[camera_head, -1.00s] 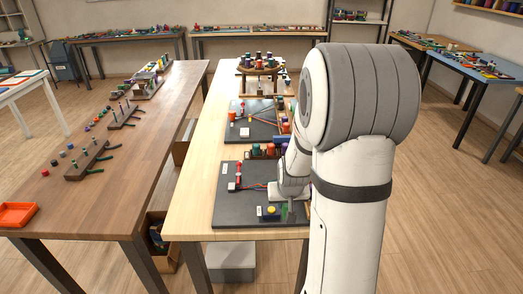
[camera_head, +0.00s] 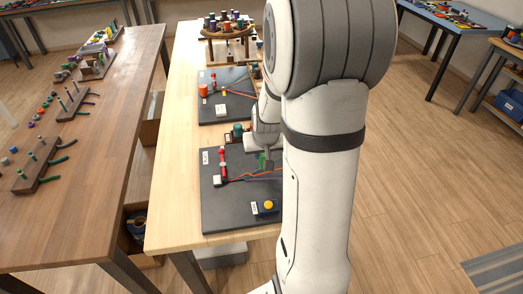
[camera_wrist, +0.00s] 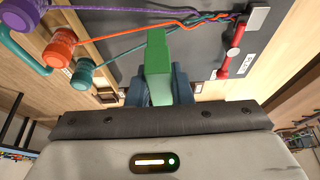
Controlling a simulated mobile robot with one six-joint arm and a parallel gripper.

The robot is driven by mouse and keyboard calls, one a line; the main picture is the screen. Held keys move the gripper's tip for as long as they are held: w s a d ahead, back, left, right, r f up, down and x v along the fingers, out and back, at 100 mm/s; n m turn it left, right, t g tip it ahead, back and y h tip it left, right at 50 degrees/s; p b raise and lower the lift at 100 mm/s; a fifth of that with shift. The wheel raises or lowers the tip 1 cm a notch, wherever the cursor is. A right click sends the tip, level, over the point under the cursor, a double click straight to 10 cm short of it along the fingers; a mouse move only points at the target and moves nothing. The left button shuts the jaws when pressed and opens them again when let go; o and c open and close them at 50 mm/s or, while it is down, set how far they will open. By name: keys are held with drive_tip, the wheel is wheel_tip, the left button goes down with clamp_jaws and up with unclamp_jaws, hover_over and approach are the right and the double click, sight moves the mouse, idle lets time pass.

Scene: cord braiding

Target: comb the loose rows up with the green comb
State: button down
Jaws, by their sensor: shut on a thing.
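My gripper (camera_wrist: 158,92) is shut on the green comb (camera_wrist: 156,62), which stands out between the blue fingers in the wrist view. In the head view the green comb (camera_head: 262,161) shows small, over the cords on the near dark mat (camera_head: 225,217). A purple cord (camera_wrist: 100,30), an orange cord (camera_wrist: 120,38) and a teal cord (camera_wrist: 122,52) run from spools to a braided part (camera_wrist: 212,18) that ends at a pale block (camera_wrist: 258,19). The comb's tip is close to the cords in the wrist view; I cannot tell if it touches them.
A yellow button (camera_head: 268,205) sits at the mat's near edge. A red piece (camera_wrist: 235,42) stands beside the braid's end. A second dark mat (camera_head: 215,115) and a spool stand (camera_head: 228,30) are farther along the table. A brown table (camera_head: 95,130) with pegged racks is at the left.

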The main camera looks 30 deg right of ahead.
drive_tip(key=shift+a+f+b, duration=0.15)
drive_tip(key=shift+f+b, duration=2.5)
drive_tip(key=shift+f, duration=1)
drive_tip(key=shift+r, duration=0.1)
drive_tip(key=shift+w+a+p, duration=0.15)
drive_tip(key=shift+a+p, duration=0.25)
drive_tip(key=shift+a, duration=0.2)
drive_tip(key=shift+w+a+p, duration=0.15)
drive_tip(key=shift+a+p, duration=0.25)
drive_tip(key=shift+a, duration=0.15)
drive_tip(key=shift+w+a+b, duration=0.15)
drive_tip(key=shift+a+b, duration=0.15)
wheel_tip(320, 180, up, 9)
drive_tip(key=p, duration=0.6)
drive_tip(key=shift+d+p, duration=0.3)
drive_tip(key=shift+d, duration=0.15)
